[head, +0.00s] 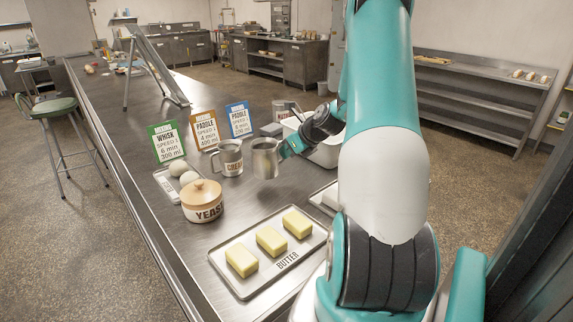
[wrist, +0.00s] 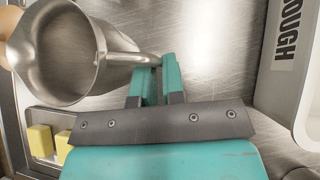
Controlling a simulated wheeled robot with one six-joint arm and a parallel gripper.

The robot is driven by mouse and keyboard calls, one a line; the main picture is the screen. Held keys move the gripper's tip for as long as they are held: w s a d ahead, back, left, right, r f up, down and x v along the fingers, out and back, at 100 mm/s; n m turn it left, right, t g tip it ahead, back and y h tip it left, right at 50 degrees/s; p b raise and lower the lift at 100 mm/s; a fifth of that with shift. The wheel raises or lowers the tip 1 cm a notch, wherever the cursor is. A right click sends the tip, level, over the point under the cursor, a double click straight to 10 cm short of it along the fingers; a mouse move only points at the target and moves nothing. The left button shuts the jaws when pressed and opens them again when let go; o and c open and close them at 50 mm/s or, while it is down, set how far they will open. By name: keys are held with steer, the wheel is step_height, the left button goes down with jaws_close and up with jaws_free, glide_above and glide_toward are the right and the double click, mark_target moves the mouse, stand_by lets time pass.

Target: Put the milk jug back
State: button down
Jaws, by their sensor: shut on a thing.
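A steel jug (head: 265,160) stands out in front of my gripper (head: 290,148) in the head view. Its handle is between the gripper's fingers in the wrist view, where the jug (wrist: 65,50) shows from above with its open mouth and an empty-looking inside. My gripper (wrist: 157,70) is shut on that handle. Another steel jug, marked CREAM (head: 231,160), stands just left of the held jug. The label of the held jug is not visible. I cannot tell whether the held jug touches the counter.
A lidded YEAST pot (head: 202,202) and a BUTTER tray (head: 232,275) with three blocks are nearer. Three recipe cards (head: 204,134) stand behind the jugs. A white tub (head: 325,152) is right of the gripper; the wrist view shows its wall (wrist: 270,85).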

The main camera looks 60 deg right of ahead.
steer(key=shift+f, duration=2.35)
steer(key=shift+f, duration=0.15)
steer(key=c, duration=1.2)
jaws_free()
